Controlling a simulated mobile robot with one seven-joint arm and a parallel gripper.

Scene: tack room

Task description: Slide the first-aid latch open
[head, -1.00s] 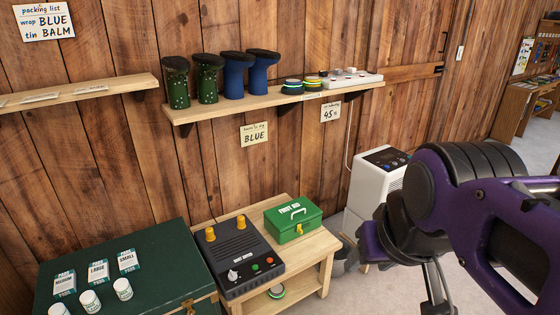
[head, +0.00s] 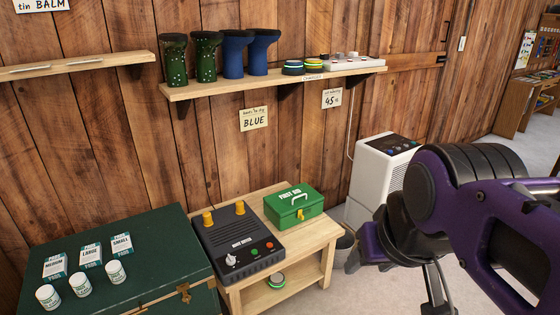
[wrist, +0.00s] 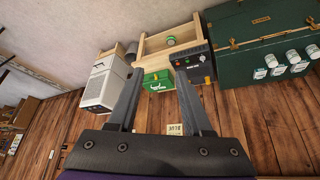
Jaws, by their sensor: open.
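The green first-aid box (head: 287,207) sits on the right part of the small wooden table, lid down, with a white handle on top. Its yellow latch (head: 300,215) is on the front face; its exact position is too small to tell. The box also shows in the wrist view (wrist: 158,80), between and beyond my fingers. My gripper (wrist: 156,95) is open and empty, well apart from the box. In the head view my purple arm is at the right, and the fingertips are not clearly seen.
A dark boot dryer (head: 238,242) with yellow knobs stands just left of the box on the wooden table (head: 318,232). A green trunk (head: 150,255) bears wrap boxes and tins. A white dehumidifier (head: 378,170) stands to the right. A shelf (head: 215,88) with boots hangs above.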

